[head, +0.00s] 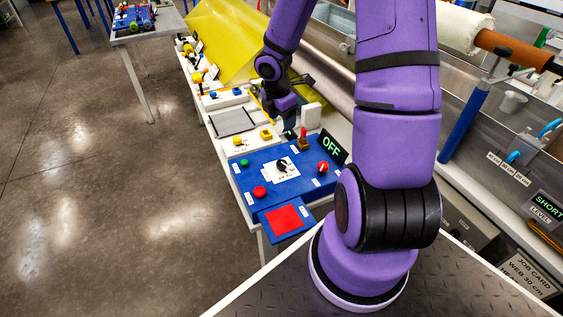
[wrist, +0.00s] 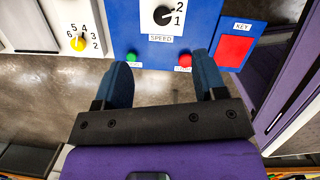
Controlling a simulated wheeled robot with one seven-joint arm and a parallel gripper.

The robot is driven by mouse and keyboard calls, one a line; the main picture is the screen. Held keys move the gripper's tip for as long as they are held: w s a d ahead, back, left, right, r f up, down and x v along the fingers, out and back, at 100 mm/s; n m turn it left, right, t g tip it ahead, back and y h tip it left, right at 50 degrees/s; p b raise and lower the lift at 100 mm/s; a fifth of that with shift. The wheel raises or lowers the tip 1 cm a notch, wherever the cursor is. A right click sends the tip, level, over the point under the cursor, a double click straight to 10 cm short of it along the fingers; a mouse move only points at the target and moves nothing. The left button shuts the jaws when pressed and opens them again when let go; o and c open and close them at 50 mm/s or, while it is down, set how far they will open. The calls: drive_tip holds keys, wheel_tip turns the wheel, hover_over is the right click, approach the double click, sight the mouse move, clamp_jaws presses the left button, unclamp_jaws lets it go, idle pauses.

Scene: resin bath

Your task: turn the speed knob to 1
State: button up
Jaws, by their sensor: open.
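The speed knob (wrist: 162,15) is black and sits on a white plate marked 2 and 1, with a SPEED label below, on a blue panel (wrist: 207,15). Its pointer appears to slant up and right toward the 2, but it is too small to be sure. The knob also shows in the head view (head: 282,165). My gripper (wrist: 160,62) is open and empty in the wrist view, its two blue fingers apart. The knob lies beyond the fingertips, between them left to right, and nothing touches it. In the head view my gripper is partly visible behind the panel.
A green button (wrist: 131,57) and a red button (wrist: 185,60) sit near the fingertips. A red KEY pad (wrist: 235,48) is to the right. A yellow knob (wrist: 78,44) with numbers is to the left. A display reads OFF (head: 332,147), near a red knob (head: 323,168).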

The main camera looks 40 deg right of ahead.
sight(281, 162)
drive_tip(key=shift+w+d+f+n+y, duration=0.1)
drive_tip(key=shift+f+n+y, duration=0.35)
drive_tip(key=shift+f, duration=2.65)
drive_tip(key=shift+w+a+f+n+y, duration=0.15)
drive_tip(key=shift+f+n, duration=0.45)
drive_tip(key=shift+f, duration=2.55)
drive_tip(key=shift+s+d+f+n+y, duration=0.15)
drive_tip(key=shift+f+n+y, duration=0.3)
drive_tip(key=shift+f, duration=2.65)
drive_tip(key=shift+w, duration=0.1)
drive_tip(key=shift+c, duration=0.5)
drive_tip(key=c, duration=0.8)
drive_tip(key=shift+c, duration=0.2)
